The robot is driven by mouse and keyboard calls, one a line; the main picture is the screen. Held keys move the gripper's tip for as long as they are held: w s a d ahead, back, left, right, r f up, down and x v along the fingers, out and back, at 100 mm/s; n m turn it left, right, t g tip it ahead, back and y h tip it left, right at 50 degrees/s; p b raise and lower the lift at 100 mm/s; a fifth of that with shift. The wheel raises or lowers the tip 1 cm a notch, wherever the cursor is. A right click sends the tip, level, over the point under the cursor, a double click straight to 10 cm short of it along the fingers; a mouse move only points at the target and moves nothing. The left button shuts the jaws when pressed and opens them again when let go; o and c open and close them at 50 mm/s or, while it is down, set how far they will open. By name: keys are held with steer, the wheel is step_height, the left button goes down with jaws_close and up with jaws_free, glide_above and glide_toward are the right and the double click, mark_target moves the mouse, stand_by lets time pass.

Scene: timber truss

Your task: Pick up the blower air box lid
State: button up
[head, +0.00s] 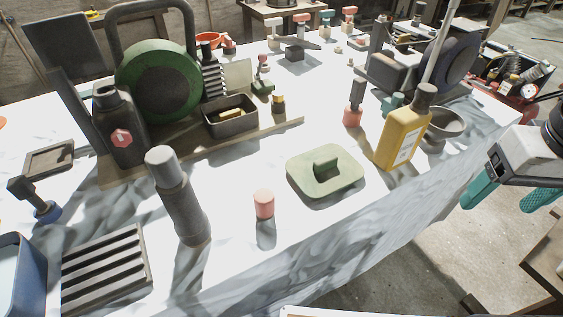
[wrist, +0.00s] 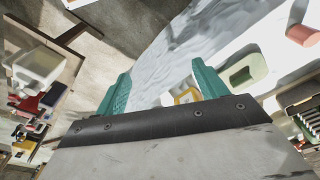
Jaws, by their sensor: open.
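The blower air box lid appears to be the pale green, rounded square plate (head: 340,182) with a raised knob in its middle. It lies flat, knob up, near the front edge of the white-covered table in the head view. It also shows in the wrist view (wrist: 255,65), right of my fingers. My gripper (head: 509,193) has teal fingers spread apart with nothing between them. It is off the table's right edge, well to the right of the lid. In the wrist view my open gripper (wrist: 161,72) points toward the table's edge, with the lid outside the jaws.
A yellow bottle (head: 398,135) stands right of the lid, between it and my gripper, with a grey bowl (head: 446,122) behind. A pink cylinder (head: 264,205) and a dark grey cylinder (head: 186,212) stand to the left. The cloth (head: 300,235) directly in front is clear.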

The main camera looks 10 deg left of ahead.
steer(key=shift+o, duration=0.2)
steer(key=w+a+n, duration=0.2)
steer(key=w+a, duration=0.2)
steer(key=w, duration=0.3)
steer(key=shift+w+a+r, duration=0.15)
steer(key=shift+w+a, duration=0.2)
steer(key=n+g, duration=0.1)
steer(key=n, duration=0.4)
glide_above(325, 157)
steer(key=f, duration=0.6)
steer(key=shift+s+d+f, duration=0.15)
steer(key=shift+d+f, duration=0.05)
steer(key=shift+f, duration=0.2)
steer(key=shift+a+f, duration=0.2)
steer(key=shift+f, duration=0.1)
step_height(325, 157, down, 7)
steer(key=shift+f, duration=0.2)
steer(key=c, duration=1.1)
